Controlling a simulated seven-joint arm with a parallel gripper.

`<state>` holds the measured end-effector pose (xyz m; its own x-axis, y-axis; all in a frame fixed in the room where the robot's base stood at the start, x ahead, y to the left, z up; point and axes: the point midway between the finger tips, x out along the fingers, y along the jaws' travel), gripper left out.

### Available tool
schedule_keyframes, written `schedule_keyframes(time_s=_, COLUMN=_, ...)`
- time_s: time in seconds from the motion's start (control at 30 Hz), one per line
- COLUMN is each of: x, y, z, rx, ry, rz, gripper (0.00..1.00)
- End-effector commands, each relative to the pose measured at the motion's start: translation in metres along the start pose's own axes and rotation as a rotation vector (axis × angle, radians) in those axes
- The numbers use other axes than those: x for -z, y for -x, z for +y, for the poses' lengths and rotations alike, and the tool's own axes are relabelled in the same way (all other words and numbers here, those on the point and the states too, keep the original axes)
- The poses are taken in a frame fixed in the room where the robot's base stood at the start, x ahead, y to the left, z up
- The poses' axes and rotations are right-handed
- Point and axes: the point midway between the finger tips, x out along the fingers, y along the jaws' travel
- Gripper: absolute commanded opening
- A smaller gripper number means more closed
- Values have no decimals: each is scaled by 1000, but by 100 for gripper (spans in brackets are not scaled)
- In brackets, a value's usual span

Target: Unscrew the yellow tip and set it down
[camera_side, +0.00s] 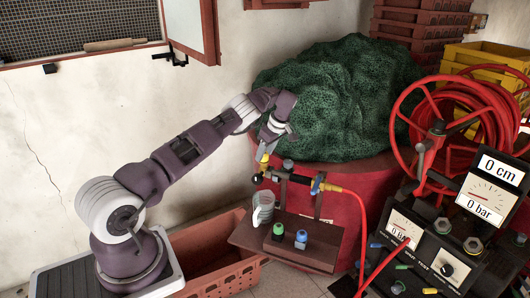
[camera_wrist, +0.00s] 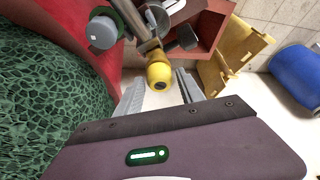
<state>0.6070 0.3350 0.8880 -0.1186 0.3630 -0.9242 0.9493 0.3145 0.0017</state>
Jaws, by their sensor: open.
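Whether the fingers reach down past the tip's end is hard to tell.
The shelf carries a clear jug (camera_side: 263,209), a green-topped piece (camera_side: 278,230) and a blue-topped piece (camera_side: 301,237). A red hose (camera_side: 358,205) runs from the pipe. Green netting (camera_side: 335,95) bulges close behind my gripper. A reddish crate (camera_side: 215,262) lies below.

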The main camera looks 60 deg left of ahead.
Motion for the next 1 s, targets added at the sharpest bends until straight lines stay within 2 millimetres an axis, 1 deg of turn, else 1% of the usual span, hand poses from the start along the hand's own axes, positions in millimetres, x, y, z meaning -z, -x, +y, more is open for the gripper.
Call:
schedule_keyframes(time_s=0.13, x=0, y=0, z=-1, rx=-26, ry=-64, rz=1, gripper=45)
schedule_keyframes(time_s=0.37, x=1, y=0, z=0, rx=-29, ry=-71, rz=1, gripper=45)
schedule_keyframes(time_s=0.57, x=1, y=0, z=-2, rx=-82, ry=-199, rz=-1, gripper=45)
schedule_keyframes(time_s=0.77, x=1, y=0, z=-1, rx=-87, ry=-209, rz=1, gripper=45)
schedule_keyframes(time_s=0.9, x=1, y=0, z=-3, rx=-132, ry=-321, rz=-2, gripper=45)
schedule_keyframes(time_s=1.0, x=1, y=0, z=-2, rx=-143, ry=-346, rz=0, gripper=45)
